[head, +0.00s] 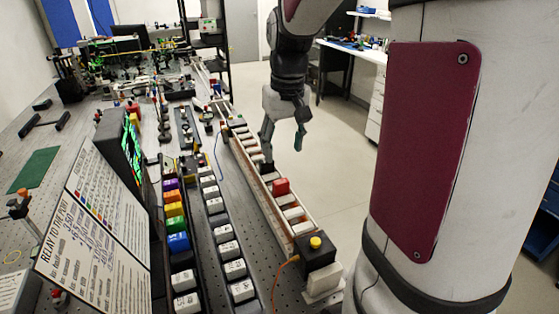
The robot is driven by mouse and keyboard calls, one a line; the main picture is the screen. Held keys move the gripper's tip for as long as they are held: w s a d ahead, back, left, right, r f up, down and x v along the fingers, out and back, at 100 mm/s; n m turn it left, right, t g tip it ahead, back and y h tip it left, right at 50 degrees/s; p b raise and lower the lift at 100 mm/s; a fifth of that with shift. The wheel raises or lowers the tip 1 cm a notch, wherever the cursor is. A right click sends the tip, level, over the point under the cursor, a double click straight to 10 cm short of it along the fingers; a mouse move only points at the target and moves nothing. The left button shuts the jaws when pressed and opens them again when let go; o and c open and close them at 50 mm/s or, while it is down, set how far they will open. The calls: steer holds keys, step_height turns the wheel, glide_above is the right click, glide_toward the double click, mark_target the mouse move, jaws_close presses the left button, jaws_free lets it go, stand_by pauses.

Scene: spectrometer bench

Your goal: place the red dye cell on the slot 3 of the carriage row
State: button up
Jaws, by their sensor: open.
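The red dye cell (281,187) sits on the long right-hand rail (247,165), in line with several white blocks. I take this rail to be the carriage row; no slot numbers can be read on it here. The cell looks upright, and its underside is hidden. My gripper (283,156) is open and empty. It points down over the rail, just beyond the cell in the picture, with its fingers apart from it. Its left finger reaches low near the rail; I cannot tell whether it touches.
A black box with a yellow button (315,242) stands at the rail's near end. Left are a row of white labelled blocks (222,233) and a rack with purple, orange, yellow, green and blue cells (178,242). A sign (92,220) and display (122,150) stand further left.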

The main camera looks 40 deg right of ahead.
steer(key=s+a+r+n+t, duration=0.1)
steer(key=s+a+r, duration=0.1)
steer(key=s+a, duration=0.5)
steer(key=s+a+r+n+t, duration=0.2)
steer(key=s+a+r, duration=0.1)
steer(key=s+a, duration=0.5)
steer(key=shift+s+a+t, duration=0.3)
steer(key=shift+a, duration=0.85)
steer(key=shift+r, duration=0.1)
